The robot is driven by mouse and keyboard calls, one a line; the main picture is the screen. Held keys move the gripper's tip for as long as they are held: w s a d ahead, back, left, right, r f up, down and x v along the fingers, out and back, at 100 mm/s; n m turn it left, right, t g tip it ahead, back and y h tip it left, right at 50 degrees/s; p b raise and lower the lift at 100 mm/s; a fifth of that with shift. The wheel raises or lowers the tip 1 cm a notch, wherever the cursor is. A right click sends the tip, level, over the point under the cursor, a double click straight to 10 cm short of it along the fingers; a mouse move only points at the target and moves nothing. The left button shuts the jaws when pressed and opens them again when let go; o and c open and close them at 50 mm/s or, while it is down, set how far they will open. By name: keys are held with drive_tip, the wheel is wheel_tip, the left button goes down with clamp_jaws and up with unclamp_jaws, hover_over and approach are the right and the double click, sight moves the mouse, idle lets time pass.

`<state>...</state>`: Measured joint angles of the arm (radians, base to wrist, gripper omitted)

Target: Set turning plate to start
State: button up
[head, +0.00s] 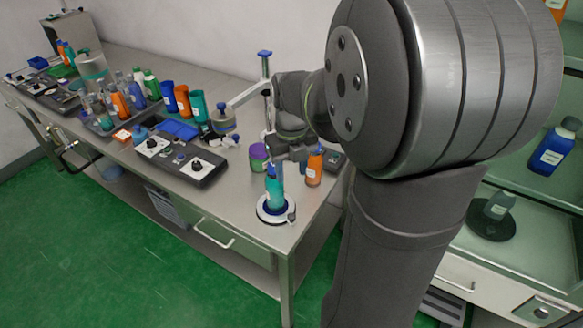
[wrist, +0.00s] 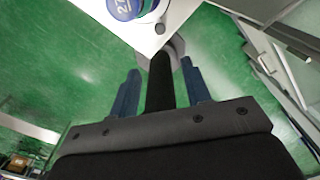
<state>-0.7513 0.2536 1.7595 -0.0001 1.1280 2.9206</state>
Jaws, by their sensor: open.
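The turning plate (head: 266,217) is a round white disc with a dark blue ring, at the near right corner of the steel bench. A teal bottle (head: 274,193) with a blue cap stands upright on it. A small grey knob (head: 291,217) sits at its right rim. My gripper (wrist: 160,66) is open, with two blue fingers apart. A black bar with a grey rounded end lies between them in the wrist view; I cannot tell whether the fingers touch it. A blue cap (wrist: 122,9) shows at the top of that view. In the head view my arm partly hides the gripper.
An orange bottle (head: 314,169) and a purple-green cup (head: 258,156) stand behind the plate. A control box (head: 180,160) and several bottles fill the bench to the left. The bench edge is close to the plate, with green floor beyond. Shelves stand at right.

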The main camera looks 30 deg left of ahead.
drive_tip(key=shift+c, duration=0.2)
drive_tip(key=shift+w+f, duration=0.1)
drive_tip(key=c, duration=0.7)
drive_tip(key=shift+w+d+f+n, duration=0.2)
drive_tip(key=shift+w+n, duration=0.05)
drive_tip(key=shift+n, duration=0.35)
clamp_jaws()
drive_tip(key=w+d+f+n+g+y, duration=0.1)
drive_tip(key=w+d+f+n+g, duration=0.2)
drive_tip(key=n, duration=0.5)
drive_tip(key=w+d+f+n+g+y, duration=0.1)
drive_tip(key=w+d+f+n, duration=0.25)
drive_tip(key=w+n, duration=0.4)
drive_tip(key=shift+n, duration=0.65)
drive_tip(key=s+a+f, duration=0.1)
drive_tip(key=s+f, duration=0.1)
drive_tip(key=f, duration=0.1)
drive_tip(key=s+a+f, duration=0.1)
drive_tip(key=s+f, duration=0.2)
drive_tip(key=s+a+f, duration=0.2)
drive_tip(key=f, duration=0.1)
drive_tip(key=shift+s+f, duration=0.2)
drive_tip(key=shift+s+a+y, duration=0.3)
drive_tip(key=shift+s+a, duration=0.1)
drive_tip(key=shift+s, duration=0.1)
